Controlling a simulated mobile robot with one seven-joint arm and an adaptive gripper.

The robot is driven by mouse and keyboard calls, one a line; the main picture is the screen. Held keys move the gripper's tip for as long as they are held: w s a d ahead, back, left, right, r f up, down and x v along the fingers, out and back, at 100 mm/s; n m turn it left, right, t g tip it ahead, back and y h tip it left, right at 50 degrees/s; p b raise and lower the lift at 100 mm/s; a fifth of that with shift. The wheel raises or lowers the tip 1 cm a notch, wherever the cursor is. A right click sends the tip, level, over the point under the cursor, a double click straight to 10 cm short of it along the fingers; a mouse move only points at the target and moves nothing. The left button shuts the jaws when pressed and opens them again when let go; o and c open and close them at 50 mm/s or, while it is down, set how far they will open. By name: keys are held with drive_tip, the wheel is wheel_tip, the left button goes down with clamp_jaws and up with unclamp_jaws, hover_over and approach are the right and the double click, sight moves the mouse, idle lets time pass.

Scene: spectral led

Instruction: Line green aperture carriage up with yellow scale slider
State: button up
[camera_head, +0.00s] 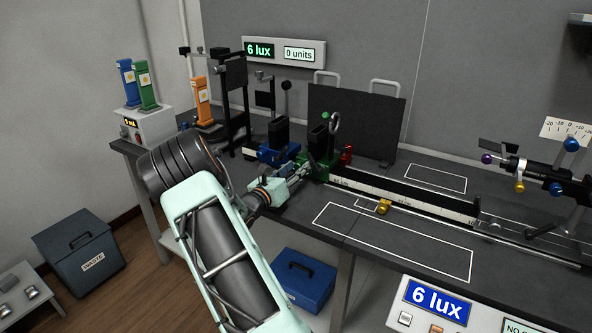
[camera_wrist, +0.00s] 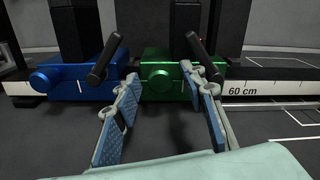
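The green aperture carriage (camera_head: 312,170) sits on the bench rail, with a dark upright block and a ring on top. In the wrist view, its green front (camera_wrist: 168,82) with a round knob lies between my fingertips, and a black lever leans beside it. The yellow scale slider (camera_head: 383,206) sits on the front of the rail, clearly to the right of the green carriage; it is out of the wrist view. My gripper (camera_head: 303,172) is in front of the green carriage. In the wrist view its fingers (camera_wrist: 160,78) are spread apart; I cannot tell whether they touch the carriage.
A blue carriage (camera_head: 275,153) stands close on the left of the green one, with its own black lever (camera_wrist: 104,60). A red part (camera_head: 346,154) is behind right. The rail scale (camera_head: 420,201) runs free to the right. White outlined areas (camera_head: 395,240) on the bench are empty.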

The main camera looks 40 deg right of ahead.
drive_tip(key=shift+d, duration=0.1)
drive_tip(key=shift+c, duration=0.4)
clamp_jaws()
drive_tip(key=shift+s, duration=0.1)
